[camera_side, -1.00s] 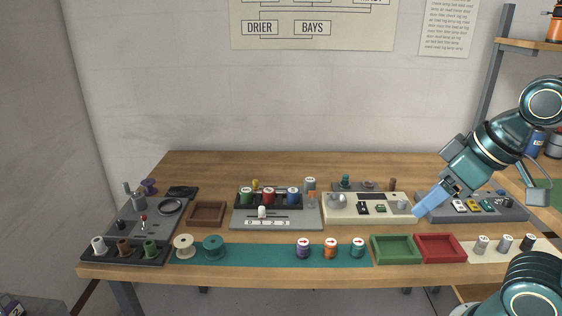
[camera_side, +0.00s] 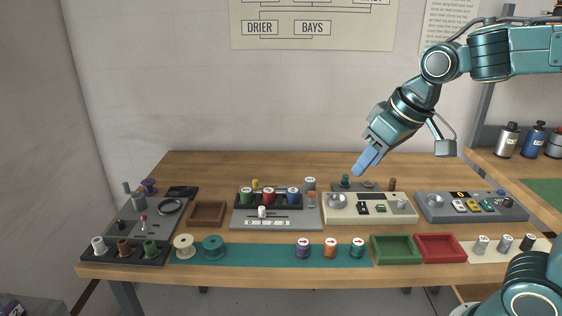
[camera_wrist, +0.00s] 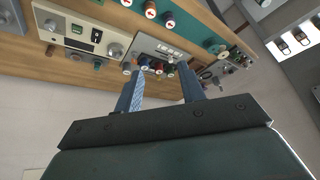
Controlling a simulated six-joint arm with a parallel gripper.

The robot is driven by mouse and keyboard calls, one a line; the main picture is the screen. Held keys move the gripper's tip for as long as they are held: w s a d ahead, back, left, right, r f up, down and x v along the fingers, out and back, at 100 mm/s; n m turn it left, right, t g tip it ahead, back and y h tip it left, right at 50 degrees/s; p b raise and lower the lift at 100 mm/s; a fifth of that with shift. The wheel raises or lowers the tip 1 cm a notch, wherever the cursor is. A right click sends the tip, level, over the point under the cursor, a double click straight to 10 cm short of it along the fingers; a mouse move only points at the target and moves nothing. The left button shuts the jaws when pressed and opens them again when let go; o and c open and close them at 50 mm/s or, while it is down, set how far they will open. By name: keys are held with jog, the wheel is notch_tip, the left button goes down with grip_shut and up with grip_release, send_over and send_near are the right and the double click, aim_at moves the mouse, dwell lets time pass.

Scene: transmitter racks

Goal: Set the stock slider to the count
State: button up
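The stock slider panel (camera_side: 308,222) is a grey box in the middle of the bench, with a scale marked 0 to 3. Its white slider knob (camera_side: 262,212) stands near the 1. A black rack (camera_side: 281,203) on the panel's back holds a green spool (camera_side: 246,194), a red spool (camera_side: 269,196) and a blue spool (camera_side: 292,195). My gripper (camera_side: 362,166) is in the air, right of and above the panel, over the back of the cream box. In the wrist view its two blue fingers (camera_wrist: 161,70) are apart and empty, with the panel (camera_wrist: 150,45) beyond them.
The cream box (camera_side: 370,216) stands right of the panel and a grey button box (camera_side: 471,217) farther right. A brown tray (camera_side: 207,213) stands left. In front lie a teal mat (camera_side: 258,256) with several spools, a green tray (camera_side: 396,260) and a red tray (camera_side: 440,259).

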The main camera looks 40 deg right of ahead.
jog(key=w+f, duration=0.4)
jog(key=w, duration=0.9)
send_near(263, 208)
notch_tip(263, 208, up, 4)
jog(key=shift+s+r+g, duration=0.2)
jog(key=shift+s+g, duration=0.1)
jog(key=shift+s, duration=0.2)
jog(key=shift+x, duration=6.85)
jog(key=shift+s, duration=0.1)
grip_shut()
